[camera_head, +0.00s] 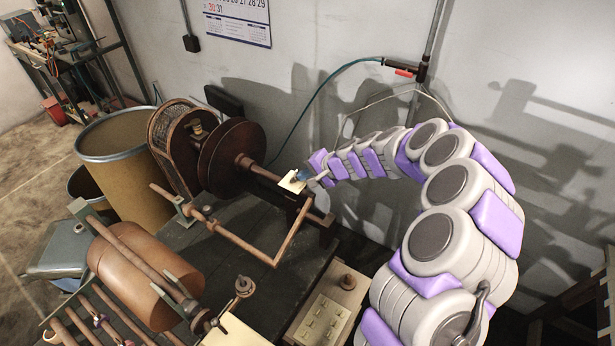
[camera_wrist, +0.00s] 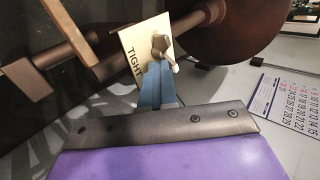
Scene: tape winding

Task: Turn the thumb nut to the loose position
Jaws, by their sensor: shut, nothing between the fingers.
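The thumb nut (camera_wrist: 160,44) is a small brownish metal piece with a pale pin or lever end beside it. It sits on a cream plate (camera_wrist: 128,50) that carries the word TIGHT, in the wrist view. In the head view the plate (camera_head: 288,184) is on the shaft assembly right of the large dark disc; the nut is too small to make out clearly there. My gripper (camera_wrist: 157,68) has blue fingers, shut together and empty, with the tips right at the nut. Whether they touch it, I cannot tell. My gripper also shows in the head view (camera_head: 303,175), beside the plate.
A dark reel disc (camera_head: 235,158) stands left of the plate. A bent copper-coloured bar (camera_head: 245,245) crosses in front. A copper roller (camera_head: 145,270) is at lower left, and a switch box (camera_head: 325,315) at the bench front. A grey wall (camera_head: 545,60) is close behind my arm.

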